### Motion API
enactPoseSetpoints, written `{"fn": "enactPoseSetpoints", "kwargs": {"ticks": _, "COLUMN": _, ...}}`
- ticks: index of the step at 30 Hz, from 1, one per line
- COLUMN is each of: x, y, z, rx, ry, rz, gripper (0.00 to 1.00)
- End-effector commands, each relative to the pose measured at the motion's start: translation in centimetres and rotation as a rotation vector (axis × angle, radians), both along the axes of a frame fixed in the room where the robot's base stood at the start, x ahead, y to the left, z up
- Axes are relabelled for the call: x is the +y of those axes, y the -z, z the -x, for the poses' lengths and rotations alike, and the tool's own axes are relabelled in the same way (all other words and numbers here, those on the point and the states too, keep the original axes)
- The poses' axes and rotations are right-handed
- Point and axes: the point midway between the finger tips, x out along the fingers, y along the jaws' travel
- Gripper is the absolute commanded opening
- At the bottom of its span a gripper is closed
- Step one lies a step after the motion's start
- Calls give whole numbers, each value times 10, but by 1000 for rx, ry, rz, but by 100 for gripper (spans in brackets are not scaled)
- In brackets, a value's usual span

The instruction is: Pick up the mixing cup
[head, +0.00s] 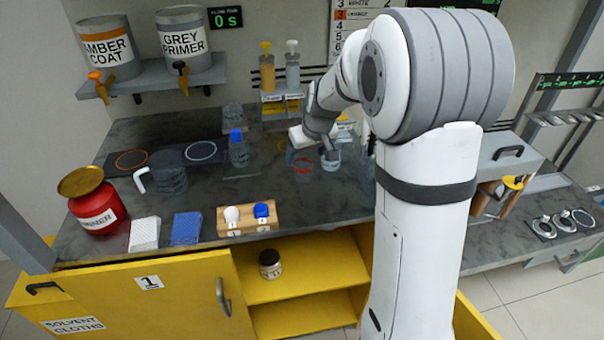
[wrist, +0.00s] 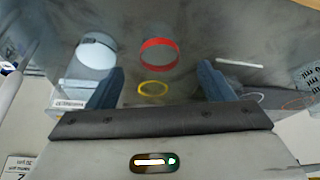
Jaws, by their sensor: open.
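A clear cup with a red band (head: 302,166) stands on the dark bench near the middle; I take it for the mixing cup, though no label shows. In the wrist view its red band (wrist: 160,55) lies ahead of the fingertips, centred between them. My gripper (wrist: 158,80) is open, its two blue-grey fingers spread and nothing held. In the head view my gripper (head: 312,138) is above the bench near the cup, and its fingers are hard to make out. A clear cup with pale contents (head: 330,159) stands just right; it also shows in the wrist view (wrist: 96,53).
A dark jug with a white handle (head: 170,178), a blue-capped bottle (head: 239,152) and a red thinner can (head: 96,208) stand to the left. A wooden block (head: 247,220) holds a white and a blue item at the front. Pump bottles (head: 267,72) stand behind. A yellow ring (wrist: 153,89) lies between the fingers.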

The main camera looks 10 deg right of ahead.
Motion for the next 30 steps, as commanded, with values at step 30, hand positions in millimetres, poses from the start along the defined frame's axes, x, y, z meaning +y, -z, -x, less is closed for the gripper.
{"fn": "enactPoseSetpoints", "kwargs": {"ticks": 30, "x": 8, "y": 71, "z": -30, "rx": -1, "ry": -3, "rz": 1, "gripper": 63}}
